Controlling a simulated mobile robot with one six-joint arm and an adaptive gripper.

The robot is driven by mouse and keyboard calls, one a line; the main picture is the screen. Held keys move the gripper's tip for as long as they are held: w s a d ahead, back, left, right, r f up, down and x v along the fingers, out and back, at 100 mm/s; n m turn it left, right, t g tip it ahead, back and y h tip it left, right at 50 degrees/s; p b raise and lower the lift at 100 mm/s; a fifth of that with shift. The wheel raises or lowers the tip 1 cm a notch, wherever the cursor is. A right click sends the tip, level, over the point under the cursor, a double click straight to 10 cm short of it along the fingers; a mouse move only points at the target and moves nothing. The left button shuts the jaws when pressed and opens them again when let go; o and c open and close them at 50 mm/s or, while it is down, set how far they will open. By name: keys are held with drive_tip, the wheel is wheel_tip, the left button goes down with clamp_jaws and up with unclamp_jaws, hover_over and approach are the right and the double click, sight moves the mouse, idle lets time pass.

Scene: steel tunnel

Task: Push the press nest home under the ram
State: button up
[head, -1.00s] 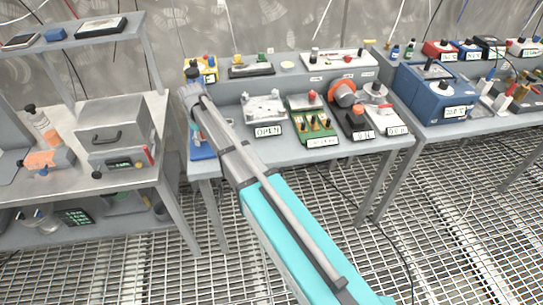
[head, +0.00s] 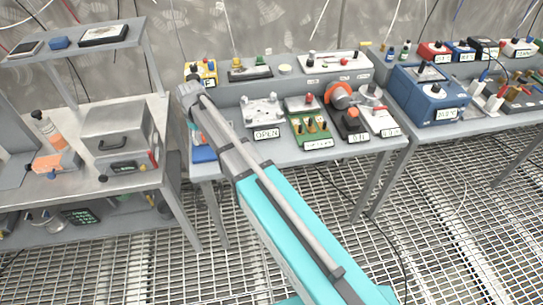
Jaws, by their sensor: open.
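My arm's wrist is over the left end of the middle bench (head: 230,165), and my gripper is hidden behind it. I cannot make out the press nest or the ram for certain.
Right of my wrist stand a silver fixture (head: 264,110) with an OPEN sign, a green board (head: 309,128) and an orange round device (head: 340,95). A yellow box (head: 207,70) is behind my wrist. A grey case (head: 117,130) stands on the left bench.

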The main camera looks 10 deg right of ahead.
drive_tip(key=shift+r+p, duration=3.6)
drive_tip(key=shift+r, duration=0.3)
drive_tip(key=s+d+f+m+b, duration=0.3)
drive_tip(key=s+d, duration=0.5)
drive_tip(key=d, duration=0.2)
drive_tip(key=s+d+f+m+b, duration=0.4)
drive_tip(key=s+d, duration=0.5)
drive_tip(key=d, duration=0.2)
drive_tip(key=shift+f+m+b, duration=0.3)
drive_tip(key=shift+s+d, duration=0.1)
drive_tip(key=shift+d, duration=0.1)
